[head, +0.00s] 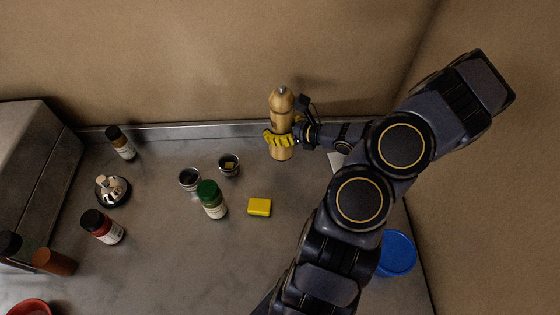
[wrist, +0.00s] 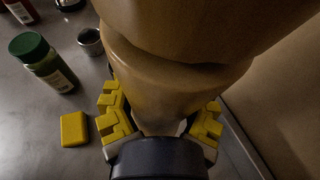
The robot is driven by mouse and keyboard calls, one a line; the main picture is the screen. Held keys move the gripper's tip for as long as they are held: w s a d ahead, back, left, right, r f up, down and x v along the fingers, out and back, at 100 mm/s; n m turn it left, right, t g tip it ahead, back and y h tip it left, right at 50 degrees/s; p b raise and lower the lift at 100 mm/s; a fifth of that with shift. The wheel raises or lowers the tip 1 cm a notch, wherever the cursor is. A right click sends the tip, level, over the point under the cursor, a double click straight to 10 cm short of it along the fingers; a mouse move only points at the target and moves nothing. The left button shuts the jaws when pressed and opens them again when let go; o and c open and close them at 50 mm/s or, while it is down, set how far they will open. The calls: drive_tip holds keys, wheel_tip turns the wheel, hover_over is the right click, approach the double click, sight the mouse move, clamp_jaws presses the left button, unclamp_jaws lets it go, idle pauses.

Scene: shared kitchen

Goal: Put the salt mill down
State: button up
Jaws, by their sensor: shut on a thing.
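The salt mill (head: 282,104) is a tall tan wooden mill with a small metal knob on top. It stands upright in my gripper (head: 280,139) near the back edge of the counter, close to the wall. My gripper's yellow fingers are shut around its lower part. In the wrist view the mill (wrist: 175,85) fills the upper middle, with the yellow finger pads of my gripper (wrist: 160,122) on both sides of it. I cannot tell whether its base touches the counter.
On the grey counter (head: 170,240), a yellow block (head: 260,207), a green-capped jar (head: 211,199) and two small metal cups (head: 229,165) stand left of the mill. Further left are several jars and a silver-domed item (head: 112,190). A blue bowl (head: 397,253) is at right. Bare counter lies around the mill's foot.

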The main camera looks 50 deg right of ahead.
drive_tip(key=shift+f, duration=3.75)
drive_tip(key=shift+f, duration=0.15)
drive_tip(key=o, duration=1.3)
drive_tip(key=shift+c, duration=0.2)
drive_tip(key=shift+s+r, duration=0.15)
drive_tip(key=shift+r, duration=0.05)
drive_tip(key=v, duration=0.7)
drive_tip(key=shift+s, duration=0.1)
